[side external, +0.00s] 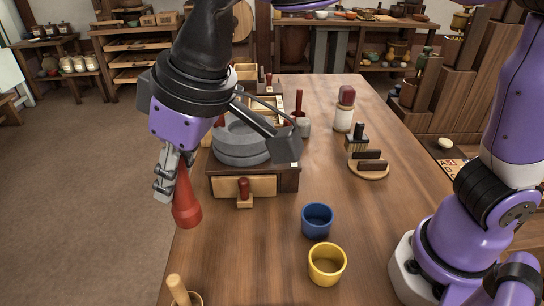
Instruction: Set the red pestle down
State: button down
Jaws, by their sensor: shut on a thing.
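The red pestle (186,208) hangs upright in my gripper (175,185), its wide rounded end down. My gripper is shut on the pestle's narrow upper part, which the fingers partly hide. The pestle appears at the left edge of the wooden table (260,255), in front of and left of the quern. I cannot tell how far its lower end is from the table top or whether it is over the table.
A grey stone quern (241,142) on a wooden drawer box stands behind. A blue cup (317,220) and a yellow cup (327,264) stand to the right. A wooden pestle (178,289) stands at front left. A round wooden stand (369,169) sits farther right. Table between is clear.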

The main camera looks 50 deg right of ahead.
jog(key=w+d+m+h, duration=0.2)
jog(key=w+d+m, duration=0.2)
jog(key=d, duration=0.4)
jog(key=w+d+r+m+h, duration=0.1)
jog(key=w+d+m, duration=0.25)
jog(key=d, duration=0.45)
jog(key=w+d+m+h, duration=0.2)
jog(key=w+d+m, duration=0.2)
jog(key=d, duration=0.5)
jog(key=s+d+m+g+h, duration=0.1)
jog(key=s+d+m+g, duration=0.15)
jog(key=d+m, duration=0.8)
jog(key=s+d+m+g, duration=0.1)
jog(key=s+d+m, duration=0.1)
jog(key=s+d, duration=0.45)
jog(key=s+d+m+g, duration=0.1)
jog(key=s+d+m, duration=0.15)
jog(key=d, duration=0.65)
jog(key=shift+n+h, duration=0.3)
jog(key=shift+n, duration=0.25)
jog(key=shift+s+d+f, duration=0.95)
jog(key=shift+d+f, duration=0.8)
jog(key=shift+f, duration=1)
jog(key=shift+s+d+f, duration=1)
jog(key=shift+d+f, duration=0.75)
jog(key=shift+f, duration=0.95)
jog(key=shift+s+d+f, duration=0.95)
jog(key=shift+d+f, duration=0.8)
jog(key=shift+f, duration=1)
jog(key=shift+f, duration=0.1)
